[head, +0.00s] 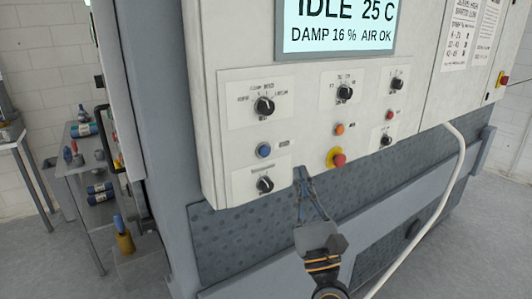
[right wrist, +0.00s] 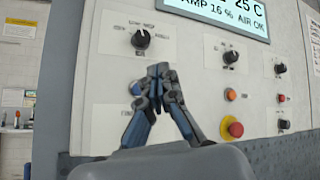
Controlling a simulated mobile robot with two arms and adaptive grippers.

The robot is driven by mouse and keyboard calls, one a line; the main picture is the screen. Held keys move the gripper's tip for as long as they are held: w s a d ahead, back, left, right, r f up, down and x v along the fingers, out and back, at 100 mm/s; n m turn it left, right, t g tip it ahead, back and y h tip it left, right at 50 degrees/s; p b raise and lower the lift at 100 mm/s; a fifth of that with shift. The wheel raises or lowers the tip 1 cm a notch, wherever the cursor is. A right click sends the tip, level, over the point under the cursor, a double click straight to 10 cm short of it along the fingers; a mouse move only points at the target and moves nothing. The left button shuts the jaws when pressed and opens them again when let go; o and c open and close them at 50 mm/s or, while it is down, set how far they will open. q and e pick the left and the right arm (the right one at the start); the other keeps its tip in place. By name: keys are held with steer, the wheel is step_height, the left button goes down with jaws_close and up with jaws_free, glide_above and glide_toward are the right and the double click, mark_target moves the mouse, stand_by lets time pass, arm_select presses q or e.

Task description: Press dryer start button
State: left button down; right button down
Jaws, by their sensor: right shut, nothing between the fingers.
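The machine's control panel (head: 224,160) carries several knobs and buttons. A blue button (head: 264,150) sits on its left side, between two black knobs; its label is too small to read. An orange button (head: 339,128) sits further right, above a red emergency-type button on yellow (head: 336,158). My right gripper (head: 299,172) is shut and empty, its tips pointing up, below and right of the blue button in the head view. In the right wrist view the closed fingers (right wrist: 160,70) overlap the panel and cover most of the blue button (right wrist: 135,88). I cannot tell whether they touch the panel. My left gripper is not in view.
The display (head: 337,25) reads IDLE, 25 C, DAMP 16 %, AIR OK. Black knobs (head: 264,106) sit above and below the blue button. A pale hose (head: 430,205) runs down at the right. A side table (head: 75,178) with bottles stands at the left.

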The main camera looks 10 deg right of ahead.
mark_target(265, 151)
steer(key=shift+w, duration=0.15)
steer(key=shift+w+a+b, duration=0.35)
steer(key=shift+w+a, duration=0.15)
steer(key=shift+w, duration=0.85)
steer(key=shift+w+a+b, duration=0.35)
steer(key=shift+w+a, duration=0.2)
steer(key=shift+w, duration=0.75)
steer(key=shift+w+a+b, duration=0.35)
steer(key=shift+w+a, duration=0.15)
steer(key=shift+w, duration=0.85)
steer(key=shift+w, duration=0.1)
steer(key=shift+w+a+b, duration=0.15)
steer(key=shift+w+b, duration=0.15)
steer(key=shift+w, duration=0.05)
steer(key=shift+w+a+b, duration=0.15)
steer(key=shift+w+b, duration=0.2)
steer(key=shift+w, duration=0.05)
steer(key=shift+s, duration=0.15)
steer(key=shift+s+d, duration=0.35)
steer(key=shift+s, duration=0.4)
